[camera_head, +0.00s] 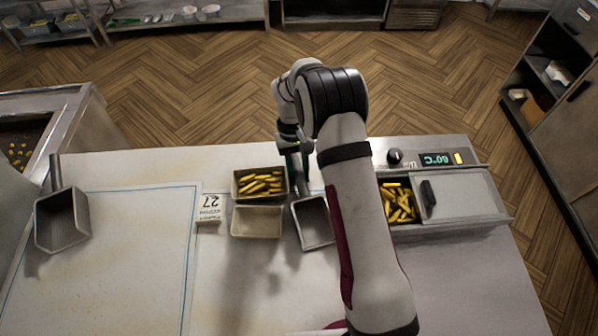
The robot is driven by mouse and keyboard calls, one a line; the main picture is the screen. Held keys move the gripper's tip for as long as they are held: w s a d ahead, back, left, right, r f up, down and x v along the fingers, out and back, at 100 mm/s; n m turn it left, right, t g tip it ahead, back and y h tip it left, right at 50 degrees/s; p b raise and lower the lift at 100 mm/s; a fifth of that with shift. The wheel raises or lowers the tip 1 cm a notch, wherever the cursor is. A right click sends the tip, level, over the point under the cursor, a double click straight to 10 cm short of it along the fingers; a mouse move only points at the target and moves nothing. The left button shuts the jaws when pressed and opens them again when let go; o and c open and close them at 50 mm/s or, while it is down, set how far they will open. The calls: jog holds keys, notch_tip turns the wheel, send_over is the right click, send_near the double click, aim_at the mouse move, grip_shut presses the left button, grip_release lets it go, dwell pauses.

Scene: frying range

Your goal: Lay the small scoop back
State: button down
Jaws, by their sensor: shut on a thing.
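The small scoop (315,223) is a grey metal pan to the right of the two small trays and left of my arm. Its handle end points up toward my gripper (297,168), which is shut on it. The grip itself is small and partly hidden by my wrist. The pan appears level and empty, at or just above the counter; I cannot tell whether it touches. My forearm covers the area to its right.
A tray of yellow fries (259,183) and an empty tray (255,222) stand beside a card marked 27 (209,207). A warmer (470,208) with fries stands at right.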

jog(key=c, duration=0.5)
grip_release()
jog(key=shift+c, duration=0.2)
jog(key=v, duration=1.5)
jog(key=shift+r, duration=0.4)
